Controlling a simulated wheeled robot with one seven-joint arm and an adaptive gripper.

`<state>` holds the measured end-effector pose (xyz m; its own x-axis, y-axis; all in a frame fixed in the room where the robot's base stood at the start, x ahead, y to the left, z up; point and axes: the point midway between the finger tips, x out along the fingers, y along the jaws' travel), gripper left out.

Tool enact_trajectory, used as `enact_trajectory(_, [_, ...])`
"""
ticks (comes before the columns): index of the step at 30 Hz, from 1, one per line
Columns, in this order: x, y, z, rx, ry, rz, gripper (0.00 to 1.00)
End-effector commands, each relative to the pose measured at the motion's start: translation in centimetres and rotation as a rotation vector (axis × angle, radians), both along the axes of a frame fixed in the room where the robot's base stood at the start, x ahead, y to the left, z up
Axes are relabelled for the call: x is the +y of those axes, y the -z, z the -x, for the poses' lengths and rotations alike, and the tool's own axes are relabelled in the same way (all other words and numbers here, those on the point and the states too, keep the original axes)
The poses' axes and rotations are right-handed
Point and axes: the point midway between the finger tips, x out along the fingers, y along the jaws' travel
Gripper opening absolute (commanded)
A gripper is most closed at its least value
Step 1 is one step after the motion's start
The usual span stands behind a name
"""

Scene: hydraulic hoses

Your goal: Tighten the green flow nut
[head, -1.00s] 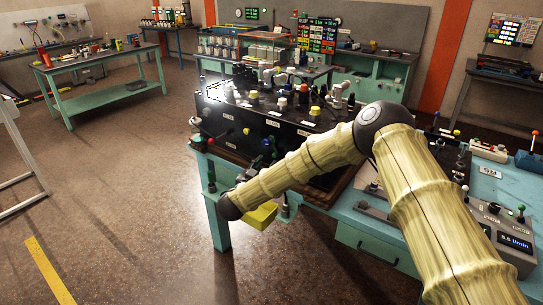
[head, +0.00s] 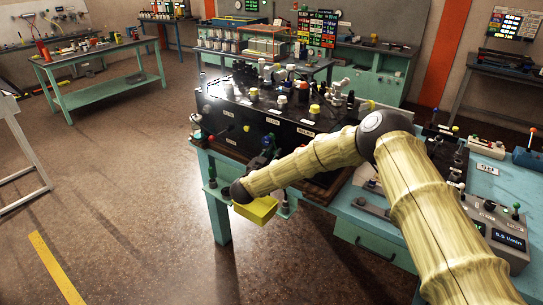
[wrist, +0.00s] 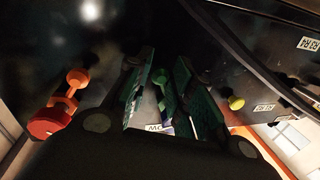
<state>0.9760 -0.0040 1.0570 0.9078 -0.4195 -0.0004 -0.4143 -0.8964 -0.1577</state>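The green flow nut (wrist: 165,81) shows in the wrist view as a small green part on the dark panel. It lies between the two green-padded fingers of my gripper (wrist: 172,92). The fingers stand apart, with dark gaps showing around the nut; I cannot see clear contact on both sides. A partly covered white label (wrist: 156,128) shows below the nut, between the fingers. In the head view my gripper (head: 267,152) is small and dark at the front face of the black hydraulic box (head: 235,118), and the green nut cannot be made out there.
In the wrist view an orange and red fitting (wrist: 66,100) stands left of the fingers and a yellow knob (wrist: 236,103) right of them. A dark hose (wrist: 250,58) curves past at upper right. The floor (head: 130,200) left of the teal bench (head: 219,222) is clear.

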Motion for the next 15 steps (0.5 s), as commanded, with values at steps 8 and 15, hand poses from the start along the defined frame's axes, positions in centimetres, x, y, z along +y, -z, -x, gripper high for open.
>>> enact_trajectory(8, [0.26, -0.01, 0.01, -0.001, -0.001, -0.001, 0.0])
enact_trajectory(15, [0.29, 0.39, -0.09, -0.021, -0.002, -0.029, 0.0])
